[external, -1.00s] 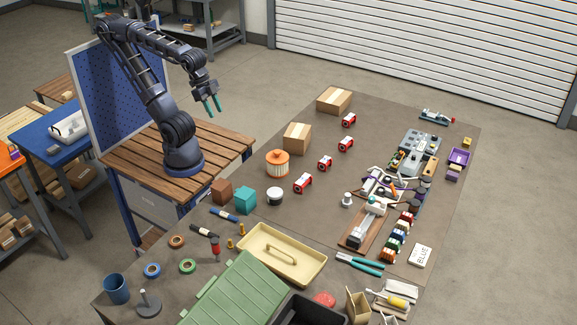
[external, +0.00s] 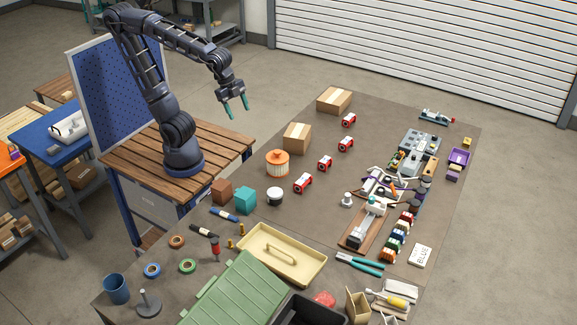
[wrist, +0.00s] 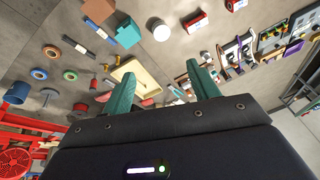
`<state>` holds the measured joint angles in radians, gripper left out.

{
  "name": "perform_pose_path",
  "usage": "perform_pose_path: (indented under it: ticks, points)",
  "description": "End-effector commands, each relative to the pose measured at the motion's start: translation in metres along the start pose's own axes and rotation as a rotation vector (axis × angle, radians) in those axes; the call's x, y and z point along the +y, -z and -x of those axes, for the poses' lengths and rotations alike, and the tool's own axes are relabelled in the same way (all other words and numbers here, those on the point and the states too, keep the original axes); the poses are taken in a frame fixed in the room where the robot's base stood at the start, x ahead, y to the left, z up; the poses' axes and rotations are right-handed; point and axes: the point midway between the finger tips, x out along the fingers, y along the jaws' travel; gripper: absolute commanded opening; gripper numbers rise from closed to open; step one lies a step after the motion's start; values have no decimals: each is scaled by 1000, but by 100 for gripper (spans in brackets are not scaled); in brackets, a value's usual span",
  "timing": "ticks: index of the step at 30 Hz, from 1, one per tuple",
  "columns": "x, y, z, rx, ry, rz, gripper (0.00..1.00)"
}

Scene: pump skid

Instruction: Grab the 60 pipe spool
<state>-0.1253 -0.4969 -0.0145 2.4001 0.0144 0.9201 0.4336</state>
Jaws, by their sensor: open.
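Several red pipe spools with pale ends lie in a slanting row on the brown table: the nearest (external: 303,183), a second (external: 325,163), a third (external: 345,144) and the farthest (external: 348,120). No size marking is readable, so I cannot tell which is the 60. In the wrist view one red spool (wrist: 195,21) shows near the top edge. My gripper (external: 237,109) is open and empty, high in the air to the left of the spools. Its green fingers (wrist: 163,88) stand well apart in the wrist view.
Cardboard boxes (external: 297,138) and an orange-ribbed canister (external: 277,163) stand left of the spools. A white-and-black jar (external: 275,196) is near the closest spool. A cream tray (external: 300,268) lies in front. The table around the spools is mostly bare.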

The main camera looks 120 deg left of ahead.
Motion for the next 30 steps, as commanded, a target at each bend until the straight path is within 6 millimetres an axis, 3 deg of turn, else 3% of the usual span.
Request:
perform_pose_path:
  ticks: [6, 15, 22, 30]
  points:
    - [-44, 34, -28, -56, -6, -182, 60]
    - [-111, 68, -79, -119, -42, -440, 60]
    - [-165, 83, -128, -154, -88, -637, 60]
    - [-230, 85, -196, -176, -159, -864, 60]
